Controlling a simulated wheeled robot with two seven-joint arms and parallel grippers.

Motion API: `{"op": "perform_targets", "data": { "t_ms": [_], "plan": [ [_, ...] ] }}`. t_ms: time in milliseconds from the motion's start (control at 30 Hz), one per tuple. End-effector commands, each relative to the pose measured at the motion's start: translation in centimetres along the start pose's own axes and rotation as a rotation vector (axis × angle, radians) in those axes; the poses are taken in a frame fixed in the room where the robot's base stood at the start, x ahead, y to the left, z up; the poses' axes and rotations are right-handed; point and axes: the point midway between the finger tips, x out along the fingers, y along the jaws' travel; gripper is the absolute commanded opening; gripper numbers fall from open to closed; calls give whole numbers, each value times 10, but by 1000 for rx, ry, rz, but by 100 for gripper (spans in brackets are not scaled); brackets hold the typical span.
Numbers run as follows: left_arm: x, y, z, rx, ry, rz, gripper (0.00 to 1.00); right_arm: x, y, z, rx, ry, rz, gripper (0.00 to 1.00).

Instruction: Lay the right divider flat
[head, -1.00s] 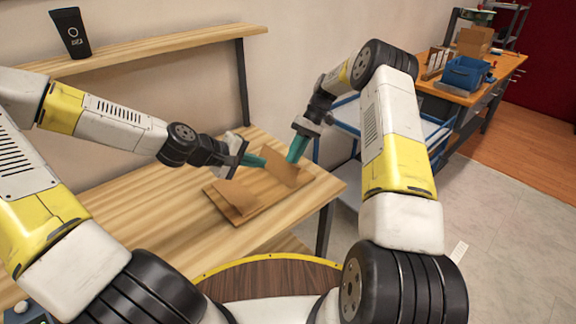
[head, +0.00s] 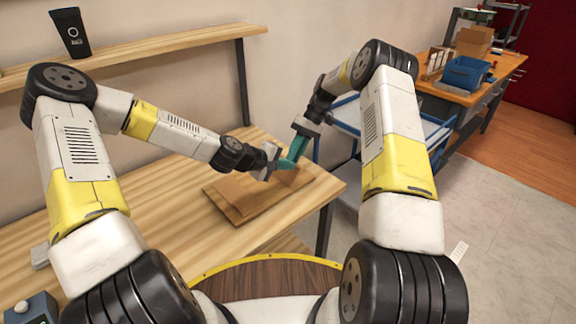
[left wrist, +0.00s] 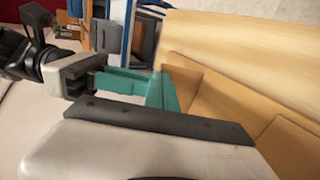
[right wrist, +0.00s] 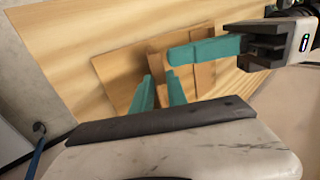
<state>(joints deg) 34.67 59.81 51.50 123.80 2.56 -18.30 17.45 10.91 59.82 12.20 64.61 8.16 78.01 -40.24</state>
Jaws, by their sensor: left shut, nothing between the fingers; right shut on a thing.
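A tan wooden or cardboard piece with flaps (head: 218,192) lies on the light wooden table. Its right divider (head: 291,180) is at the right end, partly hidden by my grippers. My right gripper (right wrist: 160,86) is shut on the right divider, and its teal fingers are on both sides of the panel in the right wrist view. My left gripper (right wrist: 174,55) is shut and empty, its teal fingertips close beside the divider and the right fingers. The left panel looks low and nearly flat in the head view. The divider's exact tilt is hard to tell.
The wooden table (head: 165,225) is clear to the left of the piece. A shelf with a black cup (head: 70,32) is behind. A blue-framed cart (head: 345,122) and an orange workbench with a blue bin (head: 466,73) stand to the right.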

Motion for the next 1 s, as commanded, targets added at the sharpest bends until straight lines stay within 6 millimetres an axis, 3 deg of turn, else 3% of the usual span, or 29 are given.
{"op": "perform_targets", "data": {
  "t_ms": [800,833,900,1000],
  "plan": [
    [18,3,-1,0,2,0,0,2,-6,-1,-4,-4,-12,0],
    [18,3,-1,-1,2,1,0,2,-7,-2,-5,-4,-13,25],
    [18,3,-1,-1,2,0,0,2,-7,-2,-5,-4,-13,38],
    [18,3,-1,-1,3,0,0,2,-6,-2,-5,-3,-11,38]
  ]
}}
